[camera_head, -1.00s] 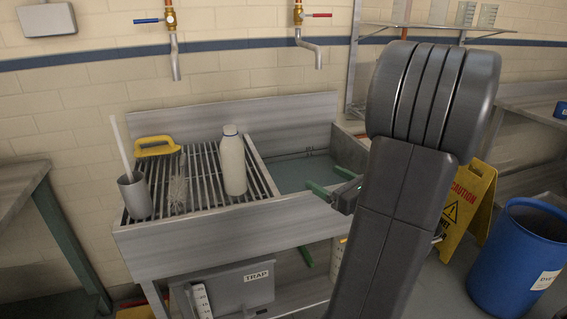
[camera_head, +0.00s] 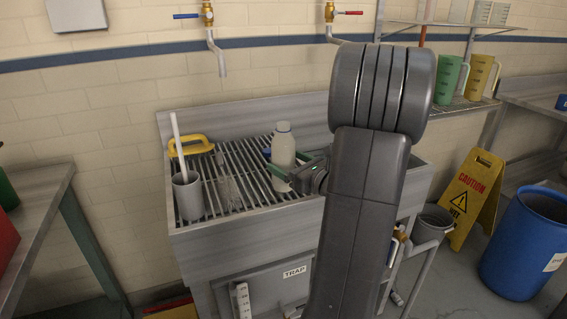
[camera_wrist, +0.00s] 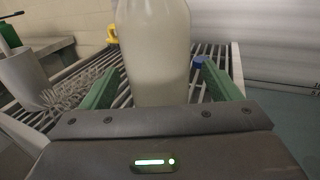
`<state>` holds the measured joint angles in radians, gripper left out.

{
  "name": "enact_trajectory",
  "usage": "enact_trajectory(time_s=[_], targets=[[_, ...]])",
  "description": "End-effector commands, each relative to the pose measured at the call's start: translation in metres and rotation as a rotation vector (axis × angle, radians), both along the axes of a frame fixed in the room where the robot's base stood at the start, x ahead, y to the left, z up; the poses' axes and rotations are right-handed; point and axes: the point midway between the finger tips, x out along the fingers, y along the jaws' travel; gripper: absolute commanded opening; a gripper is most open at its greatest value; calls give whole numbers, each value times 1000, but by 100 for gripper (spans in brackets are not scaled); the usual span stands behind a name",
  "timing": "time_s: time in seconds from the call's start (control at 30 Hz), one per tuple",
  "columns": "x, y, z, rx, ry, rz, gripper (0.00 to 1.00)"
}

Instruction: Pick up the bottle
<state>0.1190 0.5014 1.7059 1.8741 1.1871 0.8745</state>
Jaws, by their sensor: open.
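The bottle (camera_head: 283,154) is pale, translucent and upright, with a light cap, on the slatted drain rack (camera_head: 256,192) of the metal sink. In the wrist view the bottle (camera_wrist: 154,55) fills the middle, its top cut off by the frame. My gripper (camera_head: 272,166) is open at the bottle, partly hidden by my arm in the head view. In the wrist view its green fingers (camera_wrist: 158,88) stand on either side of the bottle's lower part, with gaps showing. Whether either finger touches it I cannot tell.
Left of the bottle on the rack are a wire-like brush (camera_head: 228,180), a grey cup (camera_head: 188,196) with a white handle in it, and a yellow-handled tool (camera_head: 190,145). A small blue object (camera_wrist: 199,62) lies behind the right finger. Taps (camera_head: 214,45) hang above.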

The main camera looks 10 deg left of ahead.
Motion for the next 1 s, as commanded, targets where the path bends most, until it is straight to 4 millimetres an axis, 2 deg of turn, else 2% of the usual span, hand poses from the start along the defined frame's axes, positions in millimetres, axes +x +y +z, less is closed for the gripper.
enact_trajectory(time_s=[0.1, 0.23, 0.53, 0.8, 1.0], targets=[[9, 18, -6, 0, 1, 5, 83], [18, 31, -5, 0, 0, 4, 83], [21, 34, -4, 0, 0, 1, 83], [21, 34, -4, 0, 0, 1, 30], [21, 34, -4, 1, -1, 1, 28]])
